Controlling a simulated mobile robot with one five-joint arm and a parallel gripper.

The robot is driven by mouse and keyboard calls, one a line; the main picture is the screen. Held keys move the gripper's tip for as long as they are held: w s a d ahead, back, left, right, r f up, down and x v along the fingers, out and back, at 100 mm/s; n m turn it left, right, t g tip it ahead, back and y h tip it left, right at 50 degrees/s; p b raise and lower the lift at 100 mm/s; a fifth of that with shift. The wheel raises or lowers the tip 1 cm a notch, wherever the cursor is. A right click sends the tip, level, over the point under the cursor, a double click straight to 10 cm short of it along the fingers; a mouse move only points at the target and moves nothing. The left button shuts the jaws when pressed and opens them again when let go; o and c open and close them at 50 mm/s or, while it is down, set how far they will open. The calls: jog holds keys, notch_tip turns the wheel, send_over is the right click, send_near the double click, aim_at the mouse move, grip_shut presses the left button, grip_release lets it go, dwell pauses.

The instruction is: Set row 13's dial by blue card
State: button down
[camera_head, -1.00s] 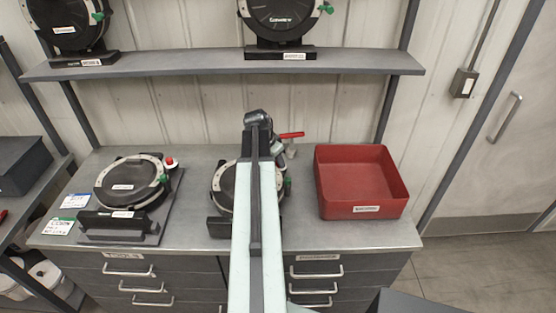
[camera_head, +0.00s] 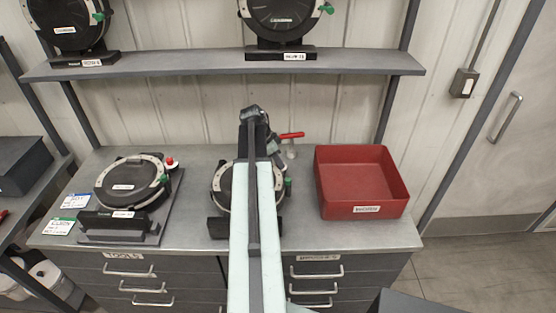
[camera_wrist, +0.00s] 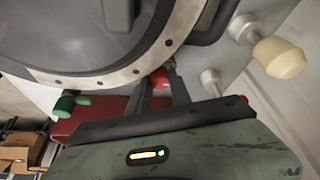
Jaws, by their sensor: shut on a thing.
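The blue card (camera_head: 76,201) lies on the bench's left end, its writing too small to read. A round seed meter (camera_head: 235,188) stands mid-bench, partly hidden behind my arm; I cannot read its row number. In the wrist view a meter's pale, holed rim (camera_wrist: 120,75) and a green knob (camera_wrist: 70,103) fill the upper left. My gripper (camera_wrist: 161,86) is shut on a small red knob (camera_wrist: 160,77) just below that rim. In the head view my arm hides the gripper. The dial's scale and setting cannot be made out.
A green card (camera_head: 59,226) lies below the blue one. Another meter with a red knob (camera_head: 171,161) sits on a stand at left. A red bin (camera_head: 360,185) stands at right. A shelf (camera_head: 200,68) with more meters crosses above. A cream knob (camera_wrist: 278,58) juts out nearby.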

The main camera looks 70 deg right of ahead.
jog(key=c, duration=1.2)
grip_release()
jog(key=shift+o, duration=0.2)
jog(key=shift+r, duration=0.1)
jog(key=shift+w+a+r+p, duration=0.1)
jog(key=shift+r+p, duration=0.15)
jog(key=shift+p, duration=0.05)
jog(key=p+v, duration=0.7)
jog(key=shift+r, duration=0.2)
jog(key=shift+w+f, duration=0.1)
jog(key=shift+f, duration=0.05)
